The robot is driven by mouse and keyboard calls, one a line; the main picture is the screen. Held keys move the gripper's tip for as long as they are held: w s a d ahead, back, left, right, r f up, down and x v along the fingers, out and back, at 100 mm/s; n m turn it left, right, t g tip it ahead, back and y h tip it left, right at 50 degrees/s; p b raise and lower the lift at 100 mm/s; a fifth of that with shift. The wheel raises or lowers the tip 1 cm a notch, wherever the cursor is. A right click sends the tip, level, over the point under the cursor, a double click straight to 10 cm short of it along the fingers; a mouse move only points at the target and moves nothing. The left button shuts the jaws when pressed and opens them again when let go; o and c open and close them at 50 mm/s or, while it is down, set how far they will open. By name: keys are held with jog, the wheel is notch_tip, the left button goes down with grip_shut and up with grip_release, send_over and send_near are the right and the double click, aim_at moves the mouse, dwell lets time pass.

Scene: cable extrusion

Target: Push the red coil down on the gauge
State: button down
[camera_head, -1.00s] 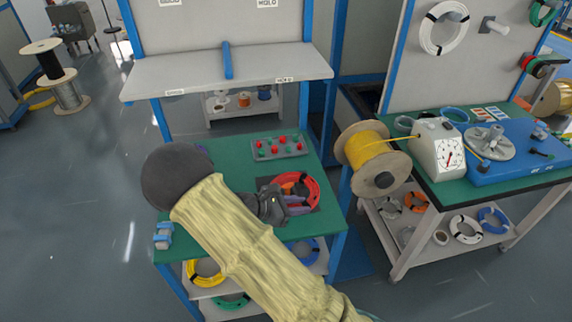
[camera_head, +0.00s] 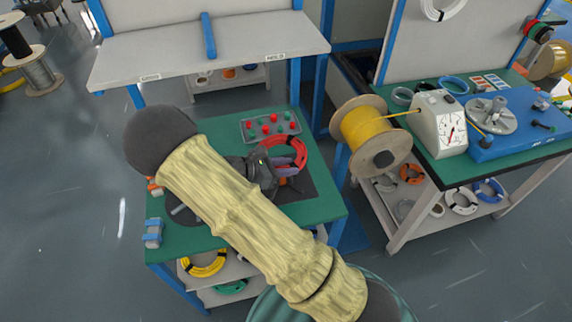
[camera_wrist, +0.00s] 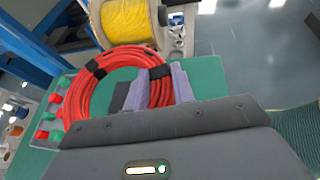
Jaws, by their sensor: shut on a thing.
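The red coil (camera_head: 298,147) is a ring of red cable with black bands, over the far right of the green table. It also shows in the wrist view (camera_wrist: 78,100). My gripper (camera_head: 288,167) is shut on its near side, with the purple fingers either side of the cable near a black band. The coil appears raised above a dark mat (camera_head: 307,190). A small orange and dark part shows on the mat below the fingers. A dark round piece (camera_head: 182,214) at the table's left is partly hidden by my arm. I cannot tell which one is the gauge.
A grey tray with red and green knobs (camera_head: 247,132) sits behind the coil. A yellow cable spool (camera_head: 352,124) and a white dial unit (camera_head: 437,135) stand to the right. A blue and grey block (camera_head: 152,232) is at the table's left edge. The front of the green table is clear.

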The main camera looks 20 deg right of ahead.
jog(key=shift+f+b, duration=2.25)
jog(key=shift+f, duration=0.05)
jog(key=shift+a+r+p, duration=0.1)
jog(key=shift+a+p, duration=0.1)
jog(key=shift+p, duration=0.3)
jog(key=shift+d, duration=0.1)
jog(key=shift+f, duration=0.2)
jog(key=shift+f, duration=0.45)
jog(key=shift+s+f, duration=0.15)
jog(key=shift+f, duration=0.05)
jog(key=shift+f+b, duration=0.65)
jog(key=shift+f, duration=0.35)
